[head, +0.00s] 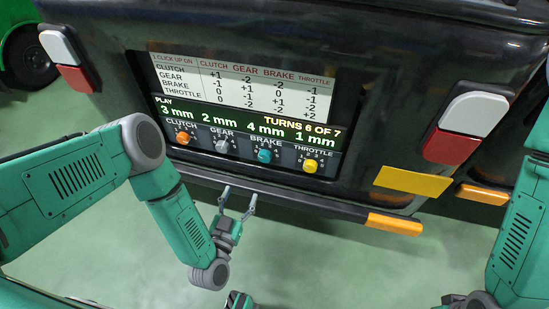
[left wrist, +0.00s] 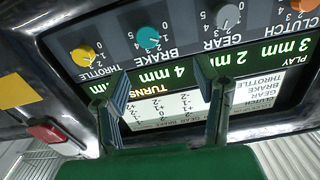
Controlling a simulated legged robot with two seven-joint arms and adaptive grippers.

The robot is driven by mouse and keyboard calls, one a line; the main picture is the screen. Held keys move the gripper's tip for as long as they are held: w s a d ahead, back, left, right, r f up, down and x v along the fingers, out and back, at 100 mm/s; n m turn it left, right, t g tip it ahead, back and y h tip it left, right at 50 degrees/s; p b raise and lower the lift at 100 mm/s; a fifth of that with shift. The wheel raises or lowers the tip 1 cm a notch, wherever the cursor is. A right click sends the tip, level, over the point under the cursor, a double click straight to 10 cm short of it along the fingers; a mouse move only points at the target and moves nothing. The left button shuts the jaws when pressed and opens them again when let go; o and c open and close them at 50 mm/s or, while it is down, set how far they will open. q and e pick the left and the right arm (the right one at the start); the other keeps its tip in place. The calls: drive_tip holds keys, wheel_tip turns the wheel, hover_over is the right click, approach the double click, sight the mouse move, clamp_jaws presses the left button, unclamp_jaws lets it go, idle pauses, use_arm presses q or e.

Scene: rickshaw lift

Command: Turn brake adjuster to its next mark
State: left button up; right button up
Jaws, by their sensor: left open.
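The brake adjuster (head: 264,156) is a teal knob on the panel at the rickshaw's rear, with small number marks around it. It also shows in the left wrist view (left wrist: 149,38), where the panel is upside down. The display (head: 250,119) above reads 4 mm for brake and "TURNS 6 OF 7". My left gripper (head: 240,194) is open and empty, below the panel and apart from the knob. In the left wrist view its two fingers (left wrist: 163,78) stand apart, with the knob beyond them. My right arm shows at the right edge; its gripper is not visible.
The orange clutch knob (head: 182,138), grey gear knob (head: 221,146) and yellow throttle knob (head: 310,166) sit in the same row, close to the brake knob. A printed chart (head: 243,86) is above. A dark bumper bar (head: 290,201) juts out below the panel.

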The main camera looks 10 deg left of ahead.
use_arm(q)
drive_tip(key=n, duration=0.1)
approach(263, 159)
drive_tip(key=w+b, duration=0.1)
drive_tip(key=w, duration=0.1)
drive_tip(key=w+d+b, duration=0.1)
drive_tip(key=w, duration=0.2)
drive_tip(key=w+d+b, duration=0.1)
drive_tip(key=w, duration=0.1)
drive_tip(key=shift+w, duration=0.3)
drive_tip(key=shift+w+d+r+b, duration=0.1)
drive_tip(key=shift+w+d+b, duration=0.05)
drive_tip(key=shift+w+b, duration=0.2)
drive_tip(key=shift+w+a, duration=0.2)
drive_tip(key=shift+a, duration=0.05)
drive_tip(key=shift+w+a+n, duration=0.15)
drive_tip(key=shift+a+n, duration=0.15)
drive_tip(key=shift+a, duration=0.75)
drive_tip(key=shift+c, duration=1)
drive_tip(key=shift+d, duration=0.3)
drive_tip(key=c, duration=0.7)
drive_tip(key=shift+d, duration=0.35)
drive_tip(key=shift+c, duration=1.2)
drive_tip(key=shift+d, duration=0.35)
drive_tip(key=shift+a, duration=0.6)
drive_tip(key=shift+d, duration=0.1)
use_arm(e)
wheel_tip(263, 159, down, 3)
drive_tip(key=shift+s+d+f, duration=0.1)
